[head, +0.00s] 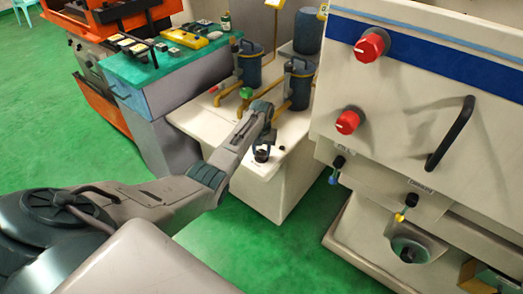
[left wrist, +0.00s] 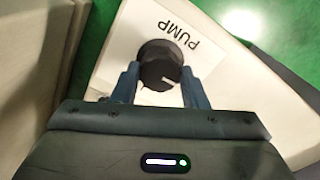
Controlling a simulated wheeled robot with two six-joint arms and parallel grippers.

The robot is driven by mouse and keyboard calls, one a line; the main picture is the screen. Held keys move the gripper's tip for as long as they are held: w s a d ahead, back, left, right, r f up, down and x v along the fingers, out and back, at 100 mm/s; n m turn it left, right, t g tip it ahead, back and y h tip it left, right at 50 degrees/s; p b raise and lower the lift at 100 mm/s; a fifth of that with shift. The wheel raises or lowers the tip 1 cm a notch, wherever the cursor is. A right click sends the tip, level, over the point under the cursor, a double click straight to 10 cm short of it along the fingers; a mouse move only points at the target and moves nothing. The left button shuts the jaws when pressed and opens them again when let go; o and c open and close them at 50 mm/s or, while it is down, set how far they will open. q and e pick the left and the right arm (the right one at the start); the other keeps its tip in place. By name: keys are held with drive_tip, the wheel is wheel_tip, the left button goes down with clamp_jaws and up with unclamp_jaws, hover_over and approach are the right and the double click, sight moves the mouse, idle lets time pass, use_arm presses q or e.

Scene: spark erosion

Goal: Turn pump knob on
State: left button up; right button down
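The pump knob (left wrist: 160,65) is a round black dial with a white pointer mark, beside an upside-down black PUMP label (left wrist: 170,22) on a pale panel. My left gripper (left wrist: 160,74) reaches down over it with one blue-grey finger on each side. The fingertips lie right against the knob's edges, so it looks shut on the knob. In the head view my left gripper (head: 262,148) is at the front of the white pump cabinet's top (head: 205,110), where the knob is mostly hidden. My right gripper is not in view.
Dark filter canisters (head: 249,63) and yellow pipes (head: 229,91) stand behind the gripper. A large machine with red knobs (head: 371,45) and a black handle (head: 450,133) is on the right. A green-topped workbench (head: 150,68) with tools stands at left. Green floor lies clear in front.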

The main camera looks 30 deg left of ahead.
use_arm(q)
drive_tip(key=shift+m, duration=0.3)
drive_tip(key=shift+r+m+p, duration=0.1)
drive_tip(key=shift+m+p, duration=0.7)
drive_tip(key=shift+m, duration=0.6)
drive_tip(key=m+p, duration=0.1)
drive_tip(key=m, duration=0.7)
drive_tip(key=shift+p, duration=0.4)
drive_tip(key=m, duration=0.3)
drive_tip(key=shift+m, duration=1.8)
drive_tip(key=shift+p, duration=0.3)
